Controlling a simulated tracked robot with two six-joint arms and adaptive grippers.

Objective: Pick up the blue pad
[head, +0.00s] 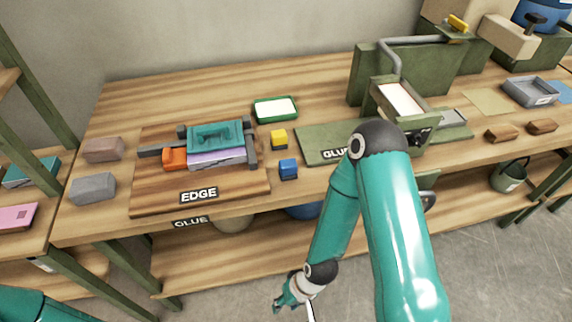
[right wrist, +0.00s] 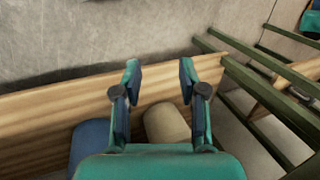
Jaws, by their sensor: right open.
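A small blue block (head: 288,169) sits on the workbench near its front edge, just right of the EDGE board. A flat light-blue piece (head: 564,92) also lies at the far right; I cannot tell from looks alone which is the pad. My right gripper (head: 281,304) is low in front of the bench, below the tabletop and apart from the block. In the right wrist view it (right wrist: 158,72) is open and empty, with a wooden plank surface beyond it. My left gripper is outside the picture; only a bit of my left arm shows.
A yellow block (head: 279,139) stands right behind the blue block. The EDGE board (head: 150,200) holds a clamped stack to the left, and a green GLUE board (head: 310,147) lies to the right. A green press (head: 430,68) stands at the back right.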

